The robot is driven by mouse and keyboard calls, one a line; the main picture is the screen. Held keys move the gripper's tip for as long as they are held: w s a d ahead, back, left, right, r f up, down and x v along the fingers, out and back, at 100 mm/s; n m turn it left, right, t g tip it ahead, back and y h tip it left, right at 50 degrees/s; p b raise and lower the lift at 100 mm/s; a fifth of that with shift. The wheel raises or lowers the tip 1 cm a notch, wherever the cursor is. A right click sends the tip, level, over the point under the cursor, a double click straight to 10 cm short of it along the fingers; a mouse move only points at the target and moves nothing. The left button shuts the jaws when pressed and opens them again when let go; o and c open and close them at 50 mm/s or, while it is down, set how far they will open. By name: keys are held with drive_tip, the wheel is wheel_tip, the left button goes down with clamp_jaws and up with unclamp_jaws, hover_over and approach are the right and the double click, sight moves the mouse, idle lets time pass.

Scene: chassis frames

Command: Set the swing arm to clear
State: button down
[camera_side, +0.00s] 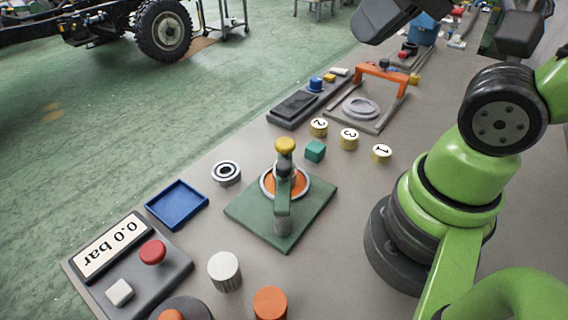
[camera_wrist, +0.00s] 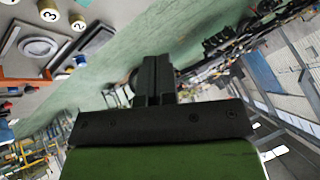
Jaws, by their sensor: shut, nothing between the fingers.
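The swing arm (camera_side: 283,195) is a dark green bar on a green square plate (camera_side: 243,209). It runs from a short post at the plate's near side over an orange disc (camera_side: 302,186) with a pale ring around it. A yellow knob (camera_side: 285,145) stands at its far end. The bar covers the middle of the disc. My gripper (camera_wrist: 152,62) shows in the wrist view with its dark fingers together and nothing between them. It is away from the swing arm, which is not in that view.
A blue tray (camera_side: 177,205), a black-and-white ring (camera_side: 226,172) and a teal cube (camera_side: 315,151) are near the plate. Several numbered yellow discs (camera_side: 349,139) lie beyond. A gauge panel (camera_side: 112,247) is at lower left; an orange-handled frame (camera_side: 381,78) stands farther back.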

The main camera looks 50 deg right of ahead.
idle(0.4)
drive_tip(key=c, duration=1.3)
unclamp_jaws()
drive_tip(key=shift+w, duration=0.15)
drive_tip(key=o, duration=0.4)
drive_tip(key=w+a+f+n+g, duration=0.1)
drive_tip(key=w+f+n+g, duration=0.2)
drive_tip(key=w+f+g, duration=0.1)
drive_tip(key=shift+w+a+n+h, duration=0.3)
drive_tip(key=shift+w+a+n, duration=0.1)
drive_tip(key=n+g+h, duration=0.1)
drive_tip(key=n+g, duration=0.2)
drive_tip(key=n, duration=0.1)
approach(284, 164)
wheel_tip(284, 164, down, 9)
drive_tip(key=shift+w+a+f, duration=0.1)
drive_tip(key=shift+a+f, duration=0.05)
drive_tip(key=shift+f, duration=0.1)
clamp_jaws()
